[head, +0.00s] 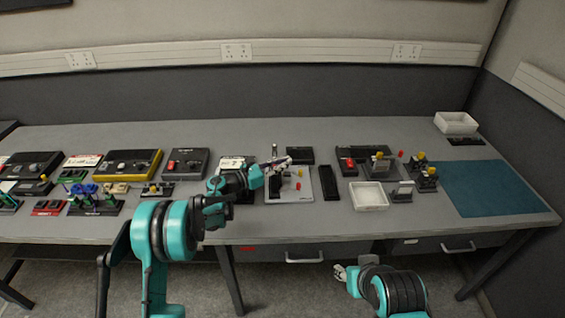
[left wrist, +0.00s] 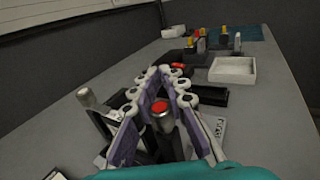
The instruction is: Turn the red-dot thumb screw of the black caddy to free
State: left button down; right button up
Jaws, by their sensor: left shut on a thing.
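The red-dot thumb screw (left wrist: 162,110) is a dark post with a red top, seen between the purple-padded fingers of my left gripper (left wrist: 166,76) in the left wrist view. The fingers are shut on it. In the head view my left gripper (head: 284,163) sits over a black block, likely the black caddy (head: 276,188), on a white plate; the screw is hidden there. How far the screw is turned cannot be told. My right gripper (head: 342,273) hangs in front of the table, away from the caddy; its finger opening is too small to judge.
A silver-topped post (left wrist: 86,97) stands close left of my left gripper in the left wrist view. A white tray (head: 369,196) and a black bar (head: 328,183) lie to the right. Several devices crowd the table's left. The blue mat (head: 500,188) is clear.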

pick_arm(q)
jog(key=shift+s+d+m+g+h, duration=0.1)
jog(key=shift+s+m+g+h, duration=0.2)
jog(key=shift+m+g, duration=0.55)
jog(key=shift+s+d+m+g+h, duration=0.15)
jog(key=shift+m+g+h, duration=0.3)
jog(key=shift+g, duration=0.7)
jog(key=shift+s+a+m+g+h, duration=0.1)
jog(key=shift+s+m+g+h, duration=0.15)
jog(key=shift+m+g, duration=0.6)
jog(key=shift+g, duration=0.25)
jog(key=c, duration=1.5)
grip_release()
jog(key=shift+c, duration=0.2)
notch_tip(320, 180, up, 10)
jog(key=shift+d, duration=0.1)
